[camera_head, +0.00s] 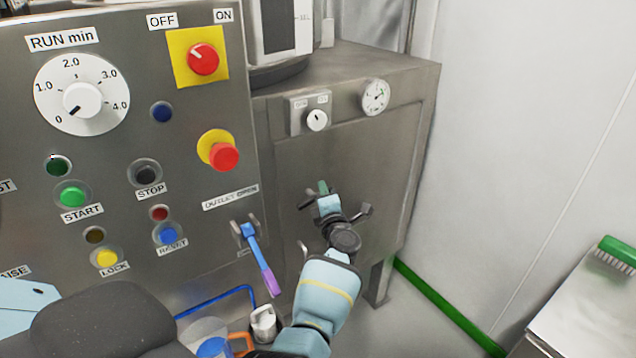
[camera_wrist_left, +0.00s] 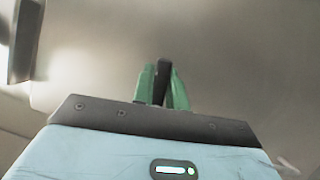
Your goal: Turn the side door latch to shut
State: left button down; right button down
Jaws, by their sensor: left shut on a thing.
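The side door latch shows as a dark bar (camera_wrist_left: 163,72) between the two green fingers in the left wrist view. My left gripper (camera_head: 323,188) is against the front panel of the steel side cabinet (camera_head: 385,160) in the head view. Its green fingers (camera_wrist_left: 162,90) are closed on the dark bar from both sides. In the head view the gripper and wrist cover most of the latch, so its angle cannot be told. My right gripper is not in view.
Left of the cabinet stands a control panel (camera_head: 120,120) with a dial, buttons and a blue lever with a purple end (camera_head: 262,262). A knob (camera_head: 317,120) and a gauge (camera_head: 375,95) sit above my gripper. A table with a green brush (camera_head: 616,252) is at right.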

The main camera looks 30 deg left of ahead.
pick_arm(q)
jog(key=shift+r+m+p, duration=0.15)
jog(key=shift+m+p, duration=0.45)
jog(key=shift+m, duration=0.1)
jog(key=shift+f+m, duration=0.3)
jog(key=shift+m, duration=0.1)
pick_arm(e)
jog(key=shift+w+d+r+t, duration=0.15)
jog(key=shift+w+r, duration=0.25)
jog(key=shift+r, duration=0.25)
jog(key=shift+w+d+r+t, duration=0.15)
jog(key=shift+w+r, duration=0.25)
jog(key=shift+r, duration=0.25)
pick_arm(q)
jog(key=shift+f, duration=0.1)
jog(key=c, duration=1.5)
grip_release()
jog(key=shift+o, duration=0.5)
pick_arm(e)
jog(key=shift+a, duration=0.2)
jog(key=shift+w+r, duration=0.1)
pick_arm(q)
jog(key=shift+d, duration=0.1)
